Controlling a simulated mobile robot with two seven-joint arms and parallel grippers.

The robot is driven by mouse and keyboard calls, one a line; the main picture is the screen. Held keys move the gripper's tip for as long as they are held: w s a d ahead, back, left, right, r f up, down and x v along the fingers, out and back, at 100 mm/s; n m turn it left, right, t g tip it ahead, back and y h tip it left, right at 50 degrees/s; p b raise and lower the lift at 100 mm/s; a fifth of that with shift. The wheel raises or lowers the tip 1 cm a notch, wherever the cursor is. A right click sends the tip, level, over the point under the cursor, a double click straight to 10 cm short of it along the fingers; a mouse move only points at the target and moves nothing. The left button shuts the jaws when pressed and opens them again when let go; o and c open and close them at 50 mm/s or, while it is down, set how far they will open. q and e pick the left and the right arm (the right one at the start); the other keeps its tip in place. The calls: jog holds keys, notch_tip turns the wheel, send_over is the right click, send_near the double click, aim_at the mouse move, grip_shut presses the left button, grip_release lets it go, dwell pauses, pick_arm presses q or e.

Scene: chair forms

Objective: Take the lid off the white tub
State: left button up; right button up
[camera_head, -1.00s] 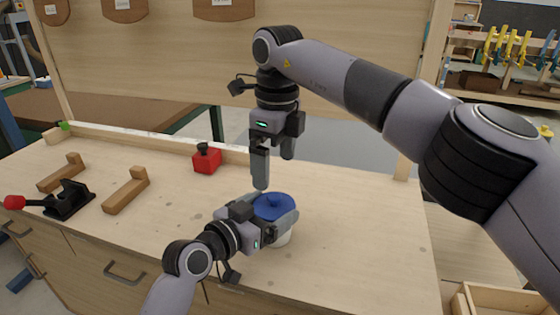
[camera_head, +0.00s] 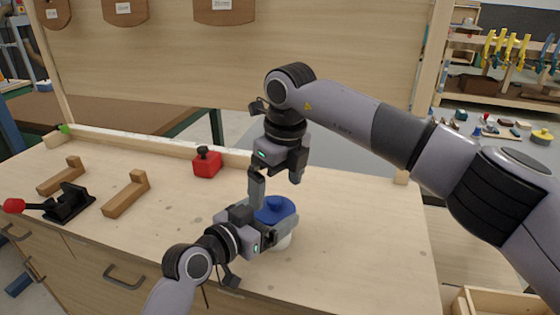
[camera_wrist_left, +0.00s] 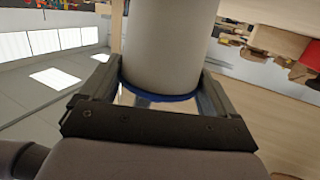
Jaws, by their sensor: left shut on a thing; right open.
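The white tub (camera_head: 285,241) stands on the bench with its blue lid (camera_head: 275,210) on top. My left gripper (camera_head: 279,224) is shut on the tub from the left, just below the lid, and hides much of its side. In the left wrist view the tub (camera_wrist_left: 170,45) sits between the two fingers, with a thin blue rim of the lid (camera_wrist_left: 160,97) showing. My right gripper (camera_head: 277,193) is open and empty, pointing down just above the lid. One of its fingers hangs beside the lid's left edge; whether it touches the lid I cannot tell.
A red block with a black knob (camera_head: 207,162) stands near the back rail. Two wooden pieces (camera_head: 127,194) and a black toggle clamp with a red handle (camera_head: 68,203) lie at the left. The bench (camera_head: 360,235) is clear to the right of the tub.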

aim_at(274, 200)
jog(key=shift+w+a+f, duration=0.1)
jog(key=shift+a+f, duration=0.05)
jog(key=shift+f, duration=0.95)
jog(key=shift+w+a+f, duration=0.1)
jog(key=shift+f, duration=0.95)
jog(key=c, duration=0.9)
jog(key=shift+o, duration=0.2)
jog(key=shift+r, duration=0.1)
pick_arm(q)
jog(key=shift+f, duration=0.1)
pick_arm(e)
jog(key=shift+r, duration=0.55)
pick_arm(q)
jog(key=shift+a+f, duration=0.15)
jog(key=shift+f, duration=0.15)
pick_arm(e)
jog(key=shift+a+r, duration=0.1)
jog(key=shift+r, duration=0.5)
grip_shut()
